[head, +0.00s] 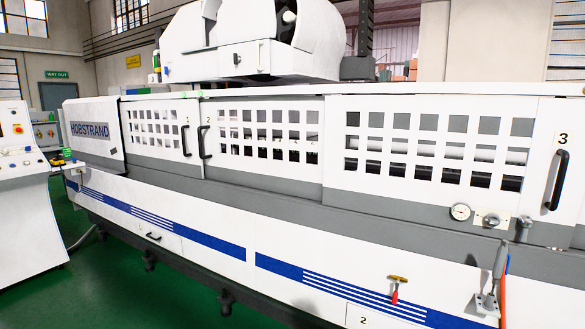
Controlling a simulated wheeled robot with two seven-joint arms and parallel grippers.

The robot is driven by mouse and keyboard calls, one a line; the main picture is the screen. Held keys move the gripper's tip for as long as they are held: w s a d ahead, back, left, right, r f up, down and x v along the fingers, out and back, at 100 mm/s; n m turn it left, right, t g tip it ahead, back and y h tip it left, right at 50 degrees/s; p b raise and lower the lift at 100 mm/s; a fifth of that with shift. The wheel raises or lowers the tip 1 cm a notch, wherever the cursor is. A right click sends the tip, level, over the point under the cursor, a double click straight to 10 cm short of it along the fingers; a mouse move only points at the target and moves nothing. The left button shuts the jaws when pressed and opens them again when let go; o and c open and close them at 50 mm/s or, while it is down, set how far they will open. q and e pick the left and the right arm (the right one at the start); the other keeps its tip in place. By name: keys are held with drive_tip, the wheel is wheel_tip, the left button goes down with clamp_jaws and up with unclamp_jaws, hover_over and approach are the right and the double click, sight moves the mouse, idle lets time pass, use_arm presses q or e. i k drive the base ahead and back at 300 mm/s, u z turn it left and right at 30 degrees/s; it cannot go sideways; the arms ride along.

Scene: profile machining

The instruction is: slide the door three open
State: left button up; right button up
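Door three (538,145) is the large white panel with rows of square windows on the right of the long machine. A black number 3 is at its upper right. Its upright black bar handle (557,179) is near the right edge of the view. The door's left edge meets the neighbouring panel (262,172) with no open gap visible, so it looks closed. Neither of my grippers is in the head view, and nothing is seen touching the handle.
An orange hose (504,290) hangs at lower right. Doors with black handles marked 1 (186,141) and 2 (205,143) are further left. A control console (28,200) stands far left. Green floor (165,295) is clear.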

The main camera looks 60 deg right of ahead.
sight(552, 191)
drive_tip(key=z, duration=4.35)
drive_tip(key=i, duration=0.95)
